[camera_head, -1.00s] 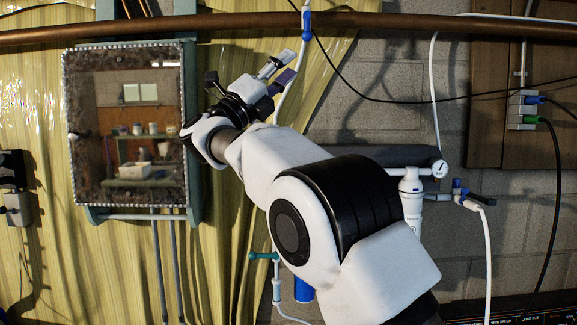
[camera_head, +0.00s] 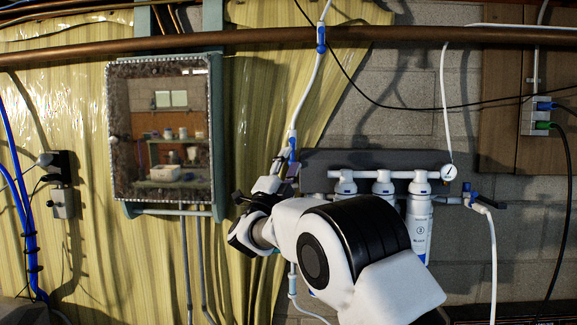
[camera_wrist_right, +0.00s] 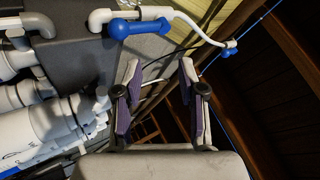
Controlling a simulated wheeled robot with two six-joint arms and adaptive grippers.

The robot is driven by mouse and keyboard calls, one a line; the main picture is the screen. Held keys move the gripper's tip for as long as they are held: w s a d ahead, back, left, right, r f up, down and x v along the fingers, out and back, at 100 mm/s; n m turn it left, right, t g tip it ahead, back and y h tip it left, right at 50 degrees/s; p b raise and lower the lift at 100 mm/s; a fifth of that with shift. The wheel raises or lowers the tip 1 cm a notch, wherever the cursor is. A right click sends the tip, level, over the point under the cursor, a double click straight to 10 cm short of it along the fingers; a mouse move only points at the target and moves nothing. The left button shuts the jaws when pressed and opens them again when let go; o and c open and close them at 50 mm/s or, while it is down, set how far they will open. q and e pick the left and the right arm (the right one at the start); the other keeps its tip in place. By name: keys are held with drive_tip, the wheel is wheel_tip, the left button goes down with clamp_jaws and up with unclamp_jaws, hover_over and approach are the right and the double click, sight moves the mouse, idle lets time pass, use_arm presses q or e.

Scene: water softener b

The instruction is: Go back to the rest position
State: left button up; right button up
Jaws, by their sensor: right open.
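My right gripper (camera_head: 282,172) is in front of the wall, left of the white water filters (camera_head: 419,228), with my arm covering part of them. In the right wrist view my right gripper (camera_wrist_right: 160,95) is open, with nothing between its two purple-padded fingers. The filters (camera_wrist_right: 40,135) lie at the left of that view, and a blue valve handle (camera_wrist_right: 138,27) on a white pipe is beyond the fingertips. My left gripper is in neither view.
A mirrored cabinet (camera_head: 162,130) hangs left of my arm. A copper pipe (camera_head: 270,37) runs across the top. A pressure gauge (camera_head: 448,172) sits at the filters' right end. Blue hoses (camera_head: 22,210) hang at far left, and a black cable (camera_head: 568,200) hangs at right.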

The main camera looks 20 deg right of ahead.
drive_tip(key=shift+w+f, duration=0.3)
drive_tip(key=shift+s, duration=0.1)
wheel_tip(320, 180, down, 34)
drive_tip(key=w+a+n+y, duration=0.1)
drive_tip(key=n+y, duration=1.1)
drive_tip(key=n, duration=0.3)
drive_tip(key=s+a+f+n+g+y, duration=0.1)
drive_tip(key=s+f+n, duration=0.15)
drive_tip(key=f, duration=0.45)
drive_tip(key=s+f+n+g+y, duration=0.1)
drive_tip(key=s+f+y, duration=0.1)
drive_tip(key=s+f, duration=0.3)
drive_tip(key=s+a+f+n+g+y, duration=0.3)
drive_tip(key=s+f+n+g, duration=0.3)
drive_tip(key=s+f, duration=1.5)
drive_tip(key=s+a+f+n+g+y, duration=0.2)
drive_tip(key=s+g, duration=0.6)
drive_tip(key=s, duration=1.5)
wheel_tip(320, 180, down, 12)
drive_tip(key=a+b, duration=0.1)
drive_tip(key=b, duration=1.1)
drive_tip(key=shift+w+m, duration=0.35)
drive_tip(key=shift+w, duration=0.1)
